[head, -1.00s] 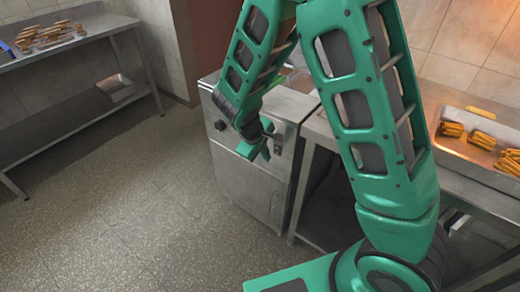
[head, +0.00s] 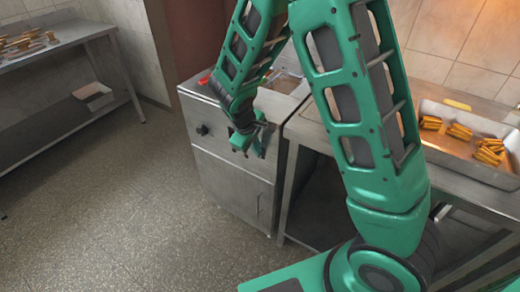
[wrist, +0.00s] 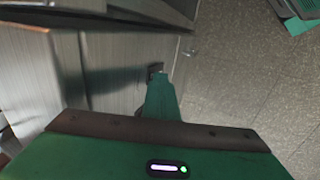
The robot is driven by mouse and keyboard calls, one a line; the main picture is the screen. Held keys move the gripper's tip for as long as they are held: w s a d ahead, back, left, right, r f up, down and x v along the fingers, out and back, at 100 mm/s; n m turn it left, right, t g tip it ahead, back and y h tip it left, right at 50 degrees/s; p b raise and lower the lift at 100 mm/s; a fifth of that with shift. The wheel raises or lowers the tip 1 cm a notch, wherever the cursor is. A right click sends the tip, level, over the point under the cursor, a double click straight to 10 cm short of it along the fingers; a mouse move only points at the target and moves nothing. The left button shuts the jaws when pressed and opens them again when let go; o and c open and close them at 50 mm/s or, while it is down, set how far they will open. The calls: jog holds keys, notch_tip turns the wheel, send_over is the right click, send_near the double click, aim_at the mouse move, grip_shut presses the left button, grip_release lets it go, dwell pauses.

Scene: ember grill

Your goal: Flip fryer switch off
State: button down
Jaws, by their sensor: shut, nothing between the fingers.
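The fryer is a steel cabinet (head: 228,190) left of the counter, with a basin in its top. A dark round knob (head: 202,130) sits on the left of its front panel. My gripper (head: 248,150) is shut and empty, close in front of the right part of that panel. In the wrist view, the green gripper end (wrist: 162,97) points along the steel front. A small dark square part (wrist: 155,69) shows at its tip; I cannot tell whether this is the switch or whether they touch. My gripper hides part of the panel in the head view.
A steel counter with a tray (head: 485,177) of fried food stands at the right. A steel table (head: 70,38) with food pieces is at the far left. A small red part (head: 204,80) shows on the fryer's top edge. The tiled floor (head: 110,200) is clear.

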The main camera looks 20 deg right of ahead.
jog(key=shift+r, duration=0.1)
jog(key=shift+r, duration=0.7)
jog(key=a+v, duration=0.1)
jog(key=v, duration=1)
jog(key=shift+s+a, duration=0.25)
jog(key=shift+s, duration=0.25)
